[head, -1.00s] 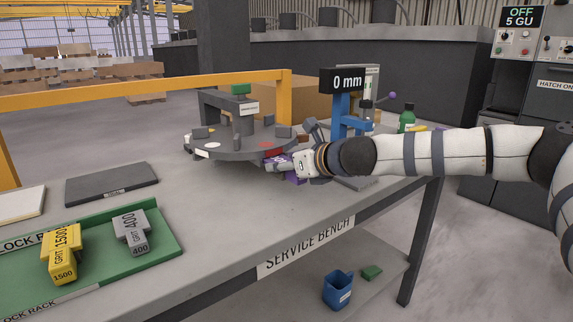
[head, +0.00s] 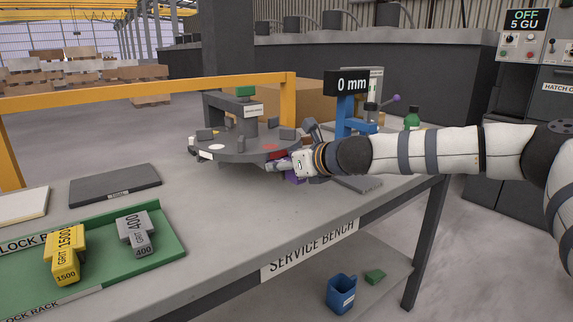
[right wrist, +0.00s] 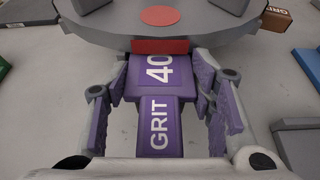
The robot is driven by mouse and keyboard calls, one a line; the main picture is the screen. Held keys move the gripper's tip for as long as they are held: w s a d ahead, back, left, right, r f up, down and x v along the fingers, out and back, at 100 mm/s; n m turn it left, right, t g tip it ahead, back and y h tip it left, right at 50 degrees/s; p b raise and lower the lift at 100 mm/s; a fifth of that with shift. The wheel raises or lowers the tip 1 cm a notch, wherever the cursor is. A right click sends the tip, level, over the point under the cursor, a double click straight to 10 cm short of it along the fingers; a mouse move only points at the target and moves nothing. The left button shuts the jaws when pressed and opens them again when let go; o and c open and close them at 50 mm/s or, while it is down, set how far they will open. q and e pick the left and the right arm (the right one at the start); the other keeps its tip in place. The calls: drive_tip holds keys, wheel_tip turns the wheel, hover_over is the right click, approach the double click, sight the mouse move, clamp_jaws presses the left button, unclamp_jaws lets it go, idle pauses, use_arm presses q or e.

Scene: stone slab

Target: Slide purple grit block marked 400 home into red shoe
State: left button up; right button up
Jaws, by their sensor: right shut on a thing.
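The purple grit block (right wrist: 159,110) shows in the right wrist view with "GRIT" and "40" readable; the end of its number is hidden. Its far end meets the red shoe (right wrist: 160,46) at the rim of the round grey disc (right wrist: 110,38); how deep it sits I cannot tell. My right gripper (right wrist: 165,95) is shut on the block, one finger on each side. In the head view my right gripper (head: 283,166) is at the front right rim of the disc (head: 230,150), beside the red shoe (head: 278,155). My left gripper is not in view.
A green block rack (head: 170,243) holds a yellow 1500 block (head: 65,252) and a grey 400 block (head: 136,235). A yellow rail (head: 150,90) crosses behind the disc. A blue gauge (head: 346,115) reading 0 mm stands behind my right wrist.

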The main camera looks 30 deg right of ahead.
drive_tip(key=shift+r, duration=0.15)
drive_tip(key=shift+s, duration=0.15)
drive_tip(key=shift+s+d+r+p, duration=0.15)
drive_tip(key=shift+s+p, duration=0.4)
drive_tip(key=shift+s, duration=1)
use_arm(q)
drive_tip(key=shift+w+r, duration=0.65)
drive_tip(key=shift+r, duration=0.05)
use_arm(e)
drive_tip(key=shift+s, duration=0.2)
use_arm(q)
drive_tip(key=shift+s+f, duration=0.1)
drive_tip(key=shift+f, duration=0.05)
use_arm(e)
drive_tip(key=shift+f, duration=0.25)
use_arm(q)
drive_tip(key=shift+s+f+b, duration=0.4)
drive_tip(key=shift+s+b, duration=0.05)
use_arm(e)
drive_tip(key=shift+w, duration=1.95)
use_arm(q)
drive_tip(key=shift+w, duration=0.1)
use_arm(e)
drive_tip(key=shift+s+r, duration=0.1)
